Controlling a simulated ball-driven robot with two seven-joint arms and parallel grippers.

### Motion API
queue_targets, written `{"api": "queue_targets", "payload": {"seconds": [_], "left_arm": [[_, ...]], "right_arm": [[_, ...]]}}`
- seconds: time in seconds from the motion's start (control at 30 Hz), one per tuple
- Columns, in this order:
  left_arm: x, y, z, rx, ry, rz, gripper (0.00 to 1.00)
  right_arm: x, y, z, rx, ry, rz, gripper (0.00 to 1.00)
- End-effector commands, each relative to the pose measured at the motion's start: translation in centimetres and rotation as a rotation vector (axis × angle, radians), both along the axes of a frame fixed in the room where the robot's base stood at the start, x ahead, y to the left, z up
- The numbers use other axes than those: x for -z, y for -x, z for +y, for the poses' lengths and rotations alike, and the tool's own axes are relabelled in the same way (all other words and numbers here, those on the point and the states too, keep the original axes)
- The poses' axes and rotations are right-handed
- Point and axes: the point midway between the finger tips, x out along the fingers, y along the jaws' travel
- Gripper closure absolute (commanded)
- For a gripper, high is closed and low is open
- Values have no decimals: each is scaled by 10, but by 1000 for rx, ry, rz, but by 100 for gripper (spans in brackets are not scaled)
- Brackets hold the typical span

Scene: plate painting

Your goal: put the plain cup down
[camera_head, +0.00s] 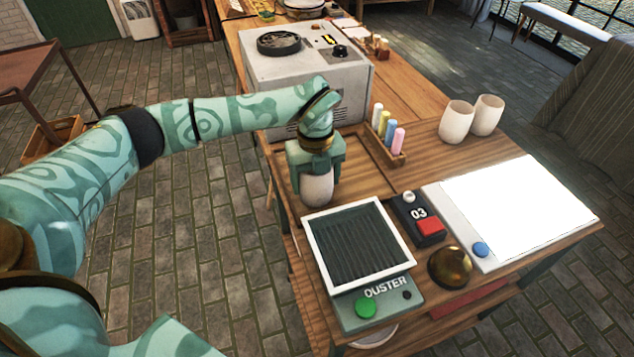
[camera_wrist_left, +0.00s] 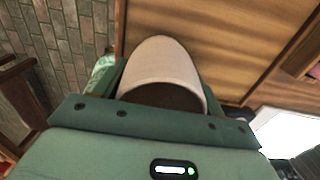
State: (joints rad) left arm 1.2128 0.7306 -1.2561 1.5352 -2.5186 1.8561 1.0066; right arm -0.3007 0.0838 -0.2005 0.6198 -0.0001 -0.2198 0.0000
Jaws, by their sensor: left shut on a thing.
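A plain off-white cup (camera_head: 317,189) is held in my left gripper (camera_head: 315,172) at the left side of the wooden table (camera_head: 355,190), behind the duster unit. In the left wrist view the cup (camera_wrist_left: 165,75) sits between the gripper's green fingers, with its open mouth facing the camera. The gripper is shut on the cup. I cannot tell whether the cup's base touches the wood. Two more plain cups (camera_head: 456,122) (camera_head: 487,115) stand at the right back of the table. My right gripper is not in view.
The duster (camera_head: 365,312) with its grille is in front of the held cup. A control box (camera_head: 419,218), brass dome (camera_head: 450,266) and bright white panel (camera_head: 520,212) lie to the right. Colored sticks (camera_head: 397,140) and a large grey machine (camera_head: 300,85) stand behind. Bare wood lies right of the gripper.

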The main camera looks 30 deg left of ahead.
Motion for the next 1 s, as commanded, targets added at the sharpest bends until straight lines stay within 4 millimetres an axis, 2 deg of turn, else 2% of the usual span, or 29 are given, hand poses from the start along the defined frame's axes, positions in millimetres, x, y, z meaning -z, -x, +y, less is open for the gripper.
{"api": "queue_targets", "payload": {"seconds": [0.03,0.4,0.43,0.5,0.8,0.87,1.0], "left_arm": [[9,-1,0,-1,1,1,65],[10,-1,0,-1,0,-1,65],[10,0,0,-1,0,-1,21],[10,0,0,-1,0,-1,8],[7,-1,0,-1,0,-3,8],[1,-1,0,-1,0,-4,8],[-29,-1,0,0,0,-8,8]], "right_arm": [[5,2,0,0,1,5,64],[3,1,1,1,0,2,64],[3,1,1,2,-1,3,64],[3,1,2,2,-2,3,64],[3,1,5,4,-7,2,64],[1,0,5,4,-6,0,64],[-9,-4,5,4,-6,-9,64]]}}
